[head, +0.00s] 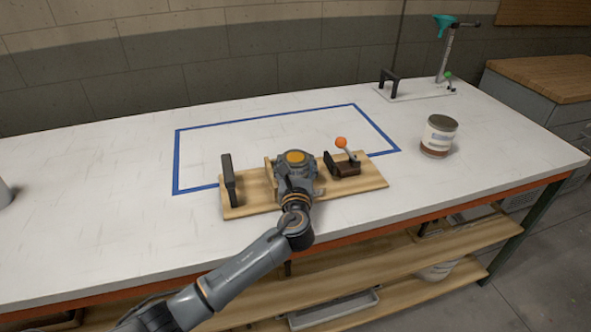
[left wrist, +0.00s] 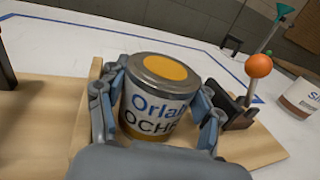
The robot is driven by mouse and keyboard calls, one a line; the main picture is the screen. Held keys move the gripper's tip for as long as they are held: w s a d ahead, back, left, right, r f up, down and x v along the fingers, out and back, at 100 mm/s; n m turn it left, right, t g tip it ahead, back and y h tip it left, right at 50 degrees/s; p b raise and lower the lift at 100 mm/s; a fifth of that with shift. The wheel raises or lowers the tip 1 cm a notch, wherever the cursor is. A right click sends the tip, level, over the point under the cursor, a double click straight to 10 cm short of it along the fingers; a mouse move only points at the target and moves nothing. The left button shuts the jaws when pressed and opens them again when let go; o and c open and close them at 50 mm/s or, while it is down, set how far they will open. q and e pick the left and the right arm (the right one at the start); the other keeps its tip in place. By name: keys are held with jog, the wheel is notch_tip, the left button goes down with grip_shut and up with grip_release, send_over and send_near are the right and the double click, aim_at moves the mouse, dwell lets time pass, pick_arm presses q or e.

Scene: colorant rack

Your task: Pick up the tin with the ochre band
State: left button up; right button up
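The tin with the ochre band (left wrist: 160,98) shows in the left wrist view. It has a grey metal lid with an ochre disc, and its label reads partly "Orla" and "OCH". In the head view its lid (head: 295,157) shows at my left gripper (head: 296,172), over the wooden board. In the left wrist view the two fingers of my left gripper (left wrist: 160,100) stand on both sides of the tin, very close to its wall. I cannot tell if they press on it. My right gripper is not in view.
The wooden board (head: 350,192) carries a black handle (head: 229,180) at left and a clamp with an orange knob (head: 341,142) at right. A white tin with a brown band (head: 439,136) stands farther right. The blue-outlined area behind the board (head: 270,133) is clear. A stand (head: 444,60) is at the back right.

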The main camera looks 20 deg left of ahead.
pick_arm(q)
jog(key=shift+c, duration=0.7)
jog(key=shift+r, duration=0.1)
